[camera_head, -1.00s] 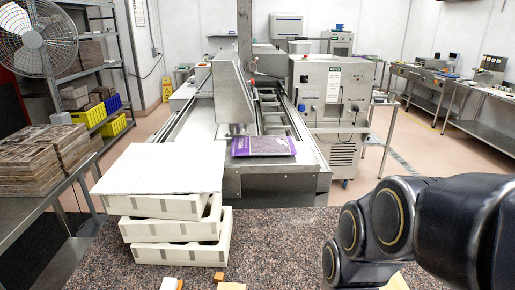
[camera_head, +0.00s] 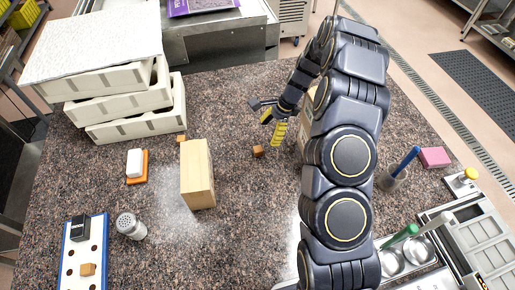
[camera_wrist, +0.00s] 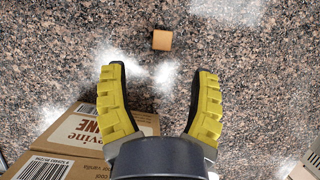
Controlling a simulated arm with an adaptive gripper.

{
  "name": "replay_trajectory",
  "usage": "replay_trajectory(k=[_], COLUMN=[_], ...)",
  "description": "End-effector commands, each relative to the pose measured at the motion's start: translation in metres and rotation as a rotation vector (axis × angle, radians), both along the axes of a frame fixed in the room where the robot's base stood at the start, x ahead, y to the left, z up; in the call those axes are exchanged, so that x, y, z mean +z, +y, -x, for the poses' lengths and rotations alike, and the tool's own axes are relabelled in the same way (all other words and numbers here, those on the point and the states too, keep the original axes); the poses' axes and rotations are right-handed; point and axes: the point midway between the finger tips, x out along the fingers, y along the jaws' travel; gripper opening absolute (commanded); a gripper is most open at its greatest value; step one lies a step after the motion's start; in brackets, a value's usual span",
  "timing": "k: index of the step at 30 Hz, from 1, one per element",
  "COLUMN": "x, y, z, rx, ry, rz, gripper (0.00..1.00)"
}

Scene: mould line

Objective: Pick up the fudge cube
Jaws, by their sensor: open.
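A small brown cube (camera_head: 258,151), which looks like fudge, lies on the speckled stone counter near the middle of the head view. It also shows in the wrist view (camera_wrist: 162,40), ahead of the fingertips and roughly centred between them. My gripper (camera_head: 269,132) has yellow-backed fingers and is just behind and right of this cube in the head view. In the wrist view my gripper (camera_wrist: 160,70) is open, with nothing between its fingers. Another small brown piece (camera_head: 182,138) is partly hidden behind a carton.
A cardboard carton (camera_head: 197,173) stands left of the cube. A printed carton (camera_wrist: 80,135) lies close by my left finger in the wrist view. Stacked white trays (camera_head: 135,128), a shaker (camera_head: 130,226) and a white-and-orange item (camera_head: 137,165) are left. White powder dusts the counter.

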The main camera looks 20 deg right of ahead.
Motion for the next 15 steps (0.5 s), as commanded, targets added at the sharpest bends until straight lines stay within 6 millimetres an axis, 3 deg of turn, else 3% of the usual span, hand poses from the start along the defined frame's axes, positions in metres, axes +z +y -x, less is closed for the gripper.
replay_trajectory(k=[15], x=[-0.049], y=[0.015], z=[-0.001], rx=[-0.018], ry=[0.008], rz=[0.002], gripper=[0.61])
